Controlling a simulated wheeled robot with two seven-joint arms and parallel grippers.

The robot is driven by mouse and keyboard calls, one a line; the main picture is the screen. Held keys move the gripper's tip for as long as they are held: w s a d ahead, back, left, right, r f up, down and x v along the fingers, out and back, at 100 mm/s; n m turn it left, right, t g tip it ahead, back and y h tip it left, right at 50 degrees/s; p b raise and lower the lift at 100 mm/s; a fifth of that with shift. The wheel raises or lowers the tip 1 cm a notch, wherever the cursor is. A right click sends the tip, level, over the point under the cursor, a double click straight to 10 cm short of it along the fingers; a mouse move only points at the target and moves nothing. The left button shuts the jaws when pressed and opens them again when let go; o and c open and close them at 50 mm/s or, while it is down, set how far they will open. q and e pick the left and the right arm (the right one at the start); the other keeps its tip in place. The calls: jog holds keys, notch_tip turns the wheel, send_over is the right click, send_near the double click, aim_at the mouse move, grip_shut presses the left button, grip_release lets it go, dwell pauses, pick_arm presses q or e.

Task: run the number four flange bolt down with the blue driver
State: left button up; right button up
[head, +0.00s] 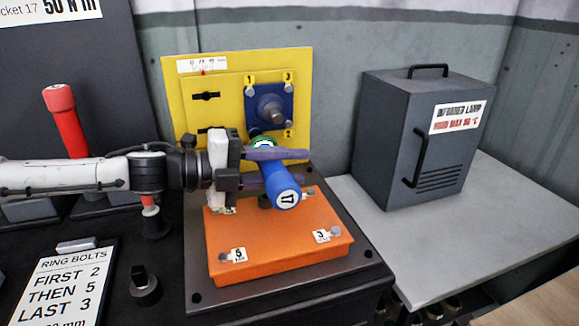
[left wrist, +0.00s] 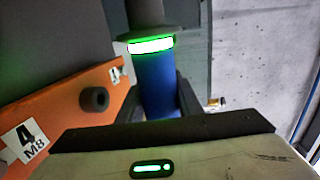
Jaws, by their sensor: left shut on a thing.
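The blue driver (head: 284,192) is between the fingers of my left gripper (head: 288,167), which is shut on it. Its labelled butt end faces the head camera and its lit green collar (head: 262,142) points at the yellow panel. The left wrist view shows its blue body (left wrist: 158,85) and the green ring (left wrist: 150,46). A dark blue square flange (head: 270,105) with small numbered tags and bolts is on the panel. The driver and fingers cover its lower edge, and I cannot tell whether the tip touches a bolt. A "4 M8" tag (left wrist: 30,142) shows on orange in the left wrist view.
An orange block (head: 280,245) with tags 5 and 3 lies below the driver. The yellow panel (head: 180,100) stands behind. A grey infrared lamp box (head: 395,150) is at right. A red-handled tool (head: 68,120) and a ring bolts card (head: 60,285) are at left.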

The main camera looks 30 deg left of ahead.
pick_arm(q)
jog(key=shift+w+a+r+b, duration=0.1)
jog(key=shift+w+a+b, duration=0.4)
jog(key=shift+b, duration=0.1)
dwell(0.7)
jog(key=shift+w+a+r+b, duration=0.15)
jog(key=shift+w+a+b, duration=0.2)
jog(key=shift+a, duration=0.05)
dwell(0.7)
jog(key=shift+a, duration=0.1)
dwell(1.2)
jog(key=shift+s+d+p, duration=0.25)
jog(key=shift+d+p, duration=0.05)
jog(key=shift+d, duration=0.05)
jog(key=shift+s+d+p, duration=1.25)
jog(key=shift+d+p, duration=0.25)
jog(key=shift+s+d, duration=0.15)
jog(key=shift+d, duration=0.05)
